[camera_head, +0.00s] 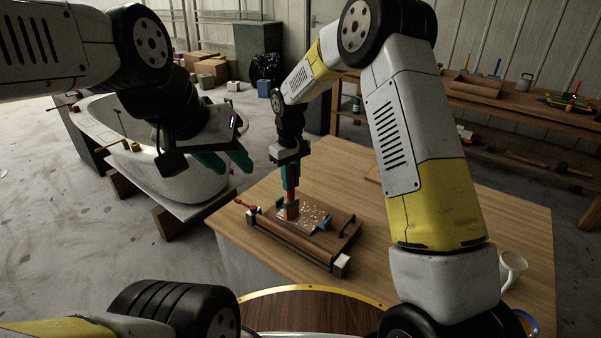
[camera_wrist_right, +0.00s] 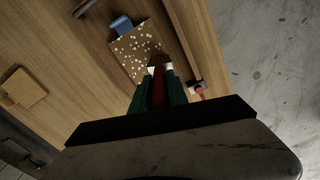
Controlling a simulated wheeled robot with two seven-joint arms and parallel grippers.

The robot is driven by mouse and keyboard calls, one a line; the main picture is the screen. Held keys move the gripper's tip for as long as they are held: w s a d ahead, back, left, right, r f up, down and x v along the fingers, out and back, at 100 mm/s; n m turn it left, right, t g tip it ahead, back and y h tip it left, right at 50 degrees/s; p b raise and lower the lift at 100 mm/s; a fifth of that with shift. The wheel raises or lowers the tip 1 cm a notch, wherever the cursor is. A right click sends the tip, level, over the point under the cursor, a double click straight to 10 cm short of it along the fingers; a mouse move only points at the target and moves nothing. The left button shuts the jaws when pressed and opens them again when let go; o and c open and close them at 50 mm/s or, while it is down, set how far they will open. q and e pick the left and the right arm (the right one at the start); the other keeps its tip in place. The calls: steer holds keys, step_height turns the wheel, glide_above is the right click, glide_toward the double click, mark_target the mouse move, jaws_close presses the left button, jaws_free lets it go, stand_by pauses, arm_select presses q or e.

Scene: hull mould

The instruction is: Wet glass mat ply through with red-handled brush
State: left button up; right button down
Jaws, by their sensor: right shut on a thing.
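The glass mat ply (camera_head: 314,216) is a brownish square with pale specks, lying on a wooden board (camera_head: 335,236) on the table. It also shows in the right wrist view (camera_wrist_right: 139,50). My right gripper (camera_head: 290,184) points down above the ply's left part, shut on the red-handled brush (camera_head: 291,196). In the right wrist view the brush (camera_wrist_right: 158,92) stands between the green fingers, its head at the ply's near edge; whether it touches cannot be told. My left gripper (camera_head: 225,160) hangs left of the table, its teal fingers apart and empty.
A blue block (camera_head: 324,223) sits by the ply's right edge. A red-handled item (camera_head: 244,204) lies at the board's left end, and a dark handle (camera_head: 348,226) at its right. A white mug (camera_head: 511,268) stands at the right. The white hull mould (camera_head: 180,170) is behind my left gripper.

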steer(key=shift+w+a+f, duration=0.1)
steer(key=shift+w+a, duration=0.4)
steer(key=shift+a, duration=0.25)
steer(key=shift+w+a+r, duration=0.1)
steer(key=shift+w+a, duration=0.35)
steer(key=shift+a, duration=0.3)
steer(key=shift+w+a+f, duration=0.1)
steer(key=shift+w+a, duration=0.4)
steer(key=shift+a, duration=0.25)
step_height(320, 180, up, 7)
